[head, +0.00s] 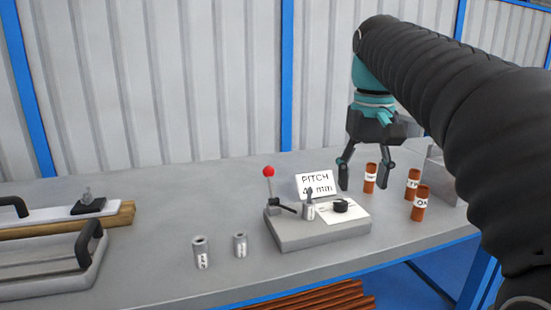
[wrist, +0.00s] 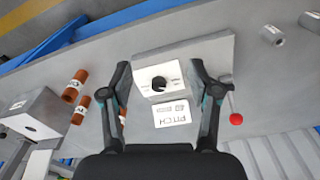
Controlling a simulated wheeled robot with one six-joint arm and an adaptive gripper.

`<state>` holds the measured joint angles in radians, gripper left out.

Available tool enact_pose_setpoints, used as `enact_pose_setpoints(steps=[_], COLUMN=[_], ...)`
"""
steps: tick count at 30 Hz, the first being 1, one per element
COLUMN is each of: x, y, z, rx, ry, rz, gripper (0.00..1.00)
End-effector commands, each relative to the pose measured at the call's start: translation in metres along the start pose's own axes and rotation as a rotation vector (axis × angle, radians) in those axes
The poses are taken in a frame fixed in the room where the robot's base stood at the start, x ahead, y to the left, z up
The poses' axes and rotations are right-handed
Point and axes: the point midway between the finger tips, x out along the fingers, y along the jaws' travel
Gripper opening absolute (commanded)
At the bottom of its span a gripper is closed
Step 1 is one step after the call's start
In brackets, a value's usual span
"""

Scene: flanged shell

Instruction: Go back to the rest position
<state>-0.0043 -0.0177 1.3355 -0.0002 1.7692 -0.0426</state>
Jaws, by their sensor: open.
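My gripper (head: 365,172) hangs from the arm above the right part of the workbench, fingers pointing down, spread and with nothing between them. In the wrist view my gripper (wrist: 167,97) frames the grey fixture block (wrist: 188,50) from above. The fixture (head: 300,238) carries a small grey cylinder, a black round part (head: 341,205) and a lever with a red ball (head: 268,172). A sign reading "PITCH" and a partly readable mm figure (head: 316,184) stands behind it.
Several orange labelled cylinders (head: 420,203) stand at the right, close to the gripper, beside a grey box (head: 440,175). Two grey labelled cylinders (head: 201,253) stand left of the fixture. A grey tray with black handles (head: 50,270) lies at the far left. A corrugated wall (head: 200,80) is behind the bench.

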Motion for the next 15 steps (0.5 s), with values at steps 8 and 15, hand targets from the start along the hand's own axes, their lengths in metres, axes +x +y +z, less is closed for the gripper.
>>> enact_pose_setpoints(steps=[8, 15], x=[0.035, 0.072], y=[0.002, 0.001], z=[-0.021, -0.018], rx=[0.012, 0.019], ry=[0.061, 0.115], rz=[0.002, 0.004], gripper=[0.61, 0.61])
